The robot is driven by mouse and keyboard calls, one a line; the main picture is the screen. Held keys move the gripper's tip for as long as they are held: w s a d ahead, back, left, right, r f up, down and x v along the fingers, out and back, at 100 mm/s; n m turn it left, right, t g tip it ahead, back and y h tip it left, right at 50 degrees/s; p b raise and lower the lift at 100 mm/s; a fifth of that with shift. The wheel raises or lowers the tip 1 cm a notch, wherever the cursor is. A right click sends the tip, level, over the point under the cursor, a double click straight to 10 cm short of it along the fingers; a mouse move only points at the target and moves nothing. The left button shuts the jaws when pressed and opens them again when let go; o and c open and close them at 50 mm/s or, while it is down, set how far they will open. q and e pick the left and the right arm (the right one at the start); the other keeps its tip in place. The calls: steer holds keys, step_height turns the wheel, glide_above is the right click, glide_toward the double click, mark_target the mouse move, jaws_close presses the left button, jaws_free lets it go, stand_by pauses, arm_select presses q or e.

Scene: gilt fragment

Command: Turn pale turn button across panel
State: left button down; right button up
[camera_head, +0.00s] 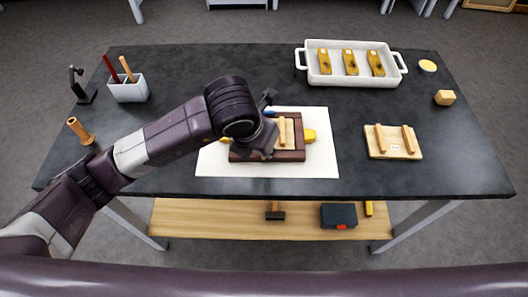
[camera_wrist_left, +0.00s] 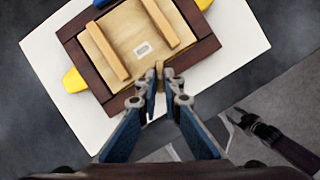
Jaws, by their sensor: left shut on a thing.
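A dark brown frame (camera_head: 297,155) lies on a white mat (camera_head: 322,160); it also shows in the left wrist view (camera_wrist_left: 90,75). A pale wooden panel (camera_wrist_left: 118,20) with two wooden bars and a small white label sits inside it. The pale turn button (camera_wrist_left: 160,68) is at the near side of the frame, mostly hidden between my fingertips. My left gripper (camera_wrist_left: 162,82) is shut on it; in the head view the left wrist (camera_head: 250,140) covers that part of the frame. What seems to be my right gripper (camera_wrist_left: 245,122) shows small and dark, past the table edge.
Yellow pieces (camera_wrist_left: 73,80) stick out at the frame's sides, and a blue piece (camera_head: 270,113) is at its far edge. A second panel with two bars (camera_head: 395,152) lies to the right. A white tray (camera_head: 340,79) stands behind. The table is clear between them.

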arm_select(q)
steer(key=n, duration=0.1)
steer(key=n+y+b, duration=0.1)
steer(key=n+b, duration=0.1)
steer(key=shift+d+n+t, duration=0.25)
steer(key=shift+n+t, duration=0.05)
steer(key=shift+n, duration=0.1)
steer(key=shift+n+y+b, duration=0.4)
steer(key=shift+n+b, duration=0.2)
steer(key=shift+n, duration=0.3)
steer(key=c, duration=2.1)
jaws_free()
steer(key=shift+s, duration=0.1)
